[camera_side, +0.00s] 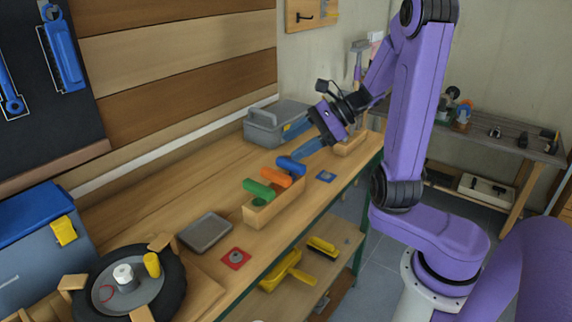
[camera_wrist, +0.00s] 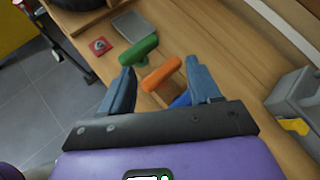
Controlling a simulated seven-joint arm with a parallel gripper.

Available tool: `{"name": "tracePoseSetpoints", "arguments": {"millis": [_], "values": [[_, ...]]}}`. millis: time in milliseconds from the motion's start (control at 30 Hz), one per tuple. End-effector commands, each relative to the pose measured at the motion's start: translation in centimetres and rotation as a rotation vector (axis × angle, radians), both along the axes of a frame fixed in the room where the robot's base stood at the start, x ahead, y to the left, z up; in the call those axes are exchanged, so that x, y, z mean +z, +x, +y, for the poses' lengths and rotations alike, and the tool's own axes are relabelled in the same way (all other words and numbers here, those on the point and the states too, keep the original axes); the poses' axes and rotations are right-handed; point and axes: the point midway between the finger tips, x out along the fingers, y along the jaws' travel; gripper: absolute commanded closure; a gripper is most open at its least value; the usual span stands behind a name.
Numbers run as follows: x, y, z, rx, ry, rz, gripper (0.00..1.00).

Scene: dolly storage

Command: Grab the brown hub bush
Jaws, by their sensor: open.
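I cannot make out a clearly brown bush in either view. A wooden box (camera_side: 262,218) on the bench holds a green piece (camera_side: 259,188), an orange piece (camera_side: 275,177) and a blue piece (camera_side: 291,164) in a row. In the wrist view the green piece (camera_wrist: 139,49) and orange piece (camera_wrist: 161,74) lie beyond and between my fingers; the blue piece (camera_wrist: 181,99) is partly hidden by my gripper. My gripper (camera_side: 290,146) is open and empty, above the blue end of the box. Its fingers (camera_wrist: 159,68) are wide apart in the wrist view.
A grey toolbox (camera_side: 268,133) stands behind my gripper. A grey tray (camera_side: 205,232), a red square (camera_side: 236,258) and a blue square (camera_side: 326,176) lie around the box. A wheel (camera_side: 170,285) with a white hub piece (camera_side: 123,274) and yellow cylinder (camera_side: 152,264) sits front left.

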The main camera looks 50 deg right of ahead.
Motion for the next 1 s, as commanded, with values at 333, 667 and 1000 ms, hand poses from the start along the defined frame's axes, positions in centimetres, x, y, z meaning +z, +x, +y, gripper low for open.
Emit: {"name": "tracePoseSetpoints", "arguments": {"millis": [333,667,1000], "values": [[0.4,-0.9,-7.1,-0.500,0.181,-0.025,0.38],[0.7,-3.6,-12.0,-0.830,0.301,-0.073,0.38],[-3.3,-4.5,-13.0,-0.905,0.338,-0.083,0.38]]}}
